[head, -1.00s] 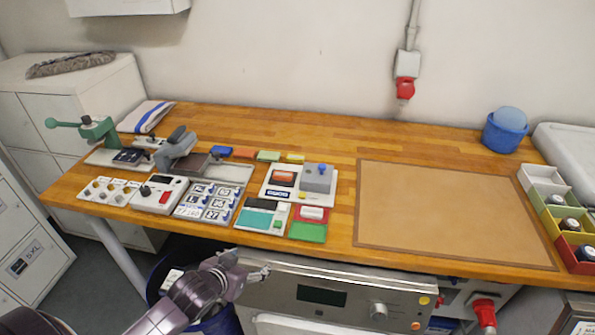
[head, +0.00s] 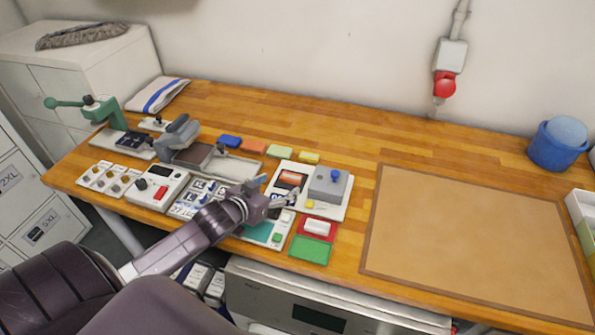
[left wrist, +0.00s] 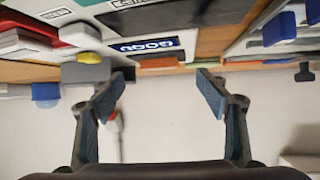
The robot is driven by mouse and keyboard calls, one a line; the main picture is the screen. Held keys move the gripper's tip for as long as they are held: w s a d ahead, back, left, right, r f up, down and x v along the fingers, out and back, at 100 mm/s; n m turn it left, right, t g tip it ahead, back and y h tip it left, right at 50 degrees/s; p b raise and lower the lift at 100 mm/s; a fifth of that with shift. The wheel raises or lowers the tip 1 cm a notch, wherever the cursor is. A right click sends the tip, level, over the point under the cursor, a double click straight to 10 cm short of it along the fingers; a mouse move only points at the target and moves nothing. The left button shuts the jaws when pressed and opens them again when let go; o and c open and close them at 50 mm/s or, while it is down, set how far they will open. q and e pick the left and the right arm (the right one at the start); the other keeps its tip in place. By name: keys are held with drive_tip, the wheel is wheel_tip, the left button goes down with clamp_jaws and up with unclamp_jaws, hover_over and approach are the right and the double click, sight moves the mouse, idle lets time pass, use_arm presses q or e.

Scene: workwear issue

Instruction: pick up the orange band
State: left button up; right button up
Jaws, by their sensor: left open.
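The orange band (head: 252,147) lies flat on the wooden bench, in a row between a blue band (head: 230,141) and a green band (head: 280,150), with a yellow band (head: 309,157) further right. My left gripper (head: 284,199) is open and empty above the white stamp board, in front and to the right of the orange band. In the left wrist view, its fingers (left wrist: 162,86) are spread apart with nothing between the tips. My right gripper is not in view.
The white board (head: 338,211) holds a grey block (head: 328,184) and an orange-topped piece (head: 291,180). A grey clamp-like tool (head: 178,142) stands left of the bands. The bench behind the bands is clear. A brown mat (head: 470,240) lies empty at right.

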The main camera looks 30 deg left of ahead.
sight(290, 178)
use_arm(q)
drive_tip(key=shift+w+p, duration=0.5)
drive_tip(key=shift+w, duration=0.1)
drive_tip(key=x, duration=0.2)
drive_tip(key=shift+w+f+p, duration=0.2)
drive_tip(key=shift+w+p, duration=0.15)
drive_tip(key=shift+p, duration=0.05)
drive_tip(key=shift+w+f, duration=0.35)
drive_tip(key=shift+w, duration=0.35)
drive_tip(key=shift+f, duration=0.1)
drive_tip(key=c, duration=0.9)
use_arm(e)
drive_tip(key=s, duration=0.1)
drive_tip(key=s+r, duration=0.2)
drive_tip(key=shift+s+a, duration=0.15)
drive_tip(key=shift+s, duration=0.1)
